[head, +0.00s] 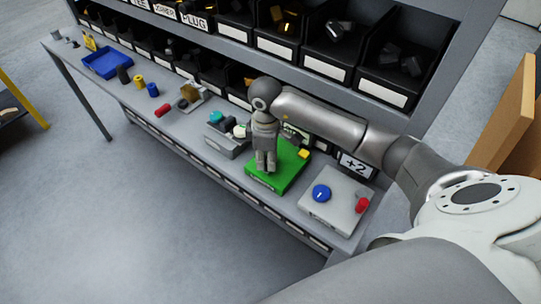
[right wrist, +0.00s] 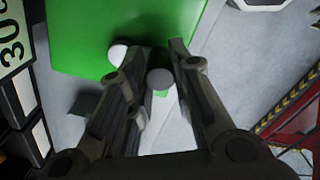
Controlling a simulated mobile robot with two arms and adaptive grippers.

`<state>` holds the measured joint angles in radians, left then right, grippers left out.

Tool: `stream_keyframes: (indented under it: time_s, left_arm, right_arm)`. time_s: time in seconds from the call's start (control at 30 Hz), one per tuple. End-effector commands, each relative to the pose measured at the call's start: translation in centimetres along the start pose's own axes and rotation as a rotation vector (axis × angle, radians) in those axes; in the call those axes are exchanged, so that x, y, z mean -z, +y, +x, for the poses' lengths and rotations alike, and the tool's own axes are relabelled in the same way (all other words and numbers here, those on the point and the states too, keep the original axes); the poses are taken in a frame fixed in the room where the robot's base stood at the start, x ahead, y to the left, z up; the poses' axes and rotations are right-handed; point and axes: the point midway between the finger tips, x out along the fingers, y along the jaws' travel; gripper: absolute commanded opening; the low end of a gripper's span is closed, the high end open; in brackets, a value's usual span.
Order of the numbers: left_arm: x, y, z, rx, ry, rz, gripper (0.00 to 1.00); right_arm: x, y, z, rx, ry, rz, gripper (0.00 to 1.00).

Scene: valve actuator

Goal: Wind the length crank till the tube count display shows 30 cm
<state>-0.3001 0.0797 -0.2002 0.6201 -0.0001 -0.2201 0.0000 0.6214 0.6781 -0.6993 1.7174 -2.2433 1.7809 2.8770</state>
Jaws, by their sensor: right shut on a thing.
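A green box (head: 287,174) stands on the bench in the head view; it fills the top of the right wrist view (right wrist: 85,30). My right gripper (head: 265,167) points down over its left part. In the right wrist view, a grey round crank knob (right wrist: 160,78) sits between the fingers of this gripper (right wrist: 150,62), and they are shut on it. The rest of the crank is mostly hidden. A pale display (right wrist: 12,45) at the left edge shows a turned "30" and a further character, cut off. My left gripper is not in view.
A grey box with a blue knob (head: 321,193) and a red knob (head: 362,205) stands right of the green box. A "+2" sign (head: 356,166) is behind it. A grey fixture (head: 226,138) stands close on the left. Bin shelves (head: 300,60) rise behind.

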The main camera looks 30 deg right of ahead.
Motion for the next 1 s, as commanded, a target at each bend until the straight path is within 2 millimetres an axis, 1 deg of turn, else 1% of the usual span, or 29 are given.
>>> stream_keyframes:
  time_s: [0.03,0.1,0.33,0.57,0.97,1.0]
  left_arm:
    - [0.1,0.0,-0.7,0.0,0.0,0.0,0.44]
    - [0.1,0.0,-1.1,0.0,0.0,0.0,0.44]
    - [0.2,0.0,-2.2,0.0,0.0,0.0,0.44]
    - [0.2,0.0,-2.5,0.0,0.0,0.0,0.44]
    - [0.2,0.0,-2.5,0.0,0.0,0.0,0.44]
    - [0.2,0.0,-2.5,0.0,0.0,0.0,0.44]
  right_arm:
    - [0.2,-0.1,-0.3,0.003,0.002,0.031,0.0]
    - [0.4,0.0,-0.3,0.003,0.001,0.074,0.0]
    - [0.7,0.2,-0.2,0.002,0.001,0.171,0.0]
    - [0.8,0.3,-0.1,0.0,0.001,0.21,0.0]
    - [0.9,0.3,0.0,-0.001,0.001,0.214,0.0]
    - [0.9,0.3,0.0,-0.001,0.001,0.213,0.26]
